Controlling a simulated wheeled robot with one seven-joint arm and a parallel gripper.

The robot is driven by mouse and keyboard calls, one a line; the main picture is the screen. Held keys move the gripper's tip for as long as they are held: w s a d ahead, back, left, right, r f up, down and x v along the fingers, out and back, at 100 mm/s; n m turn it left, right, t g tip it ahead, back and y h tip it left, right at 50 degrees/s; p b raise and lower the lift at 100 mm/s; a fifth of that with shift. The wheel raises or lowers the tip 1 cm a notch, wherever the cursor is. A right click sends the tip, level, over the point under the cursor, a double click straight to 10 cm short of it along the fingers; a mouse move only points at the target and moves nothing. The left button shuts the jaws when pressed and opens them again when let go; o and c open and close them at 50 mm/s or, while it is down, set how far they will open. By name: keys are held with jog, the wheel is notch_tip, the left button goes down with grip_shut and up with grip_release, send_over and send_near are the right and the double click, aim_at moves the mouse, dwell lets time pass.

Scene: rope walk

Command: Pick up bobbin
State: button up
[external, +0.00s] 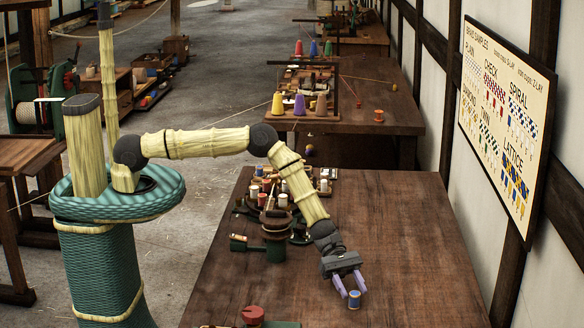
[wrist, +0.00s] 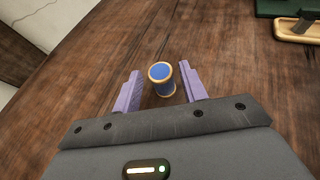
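A small bobbin (external: 354,299) with blue thread and tan wooden ends stands upright on the near wooden table (external: 390,230). In the wrist view the bobbin (wrist: 161,80) lies near the tips of my two purple fingers, with its top facing the camera. My gripper (external: 350,285) is open and points down at the bobbin.
A braiding stand with several small bobbins (external: 275,200) stands on the table left of my arm. A red-topped item (external: 253,315) sits at the near left edge. The table right of my gripper is clear. A wall with a sample board (external: 505,120) runs along the right.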

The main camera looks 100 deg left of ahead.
jog(key=c, duration=0.7)
notch_tip(320, 180, up, 10)
jog(key=b, duration=0.2)
dwell(0.4)
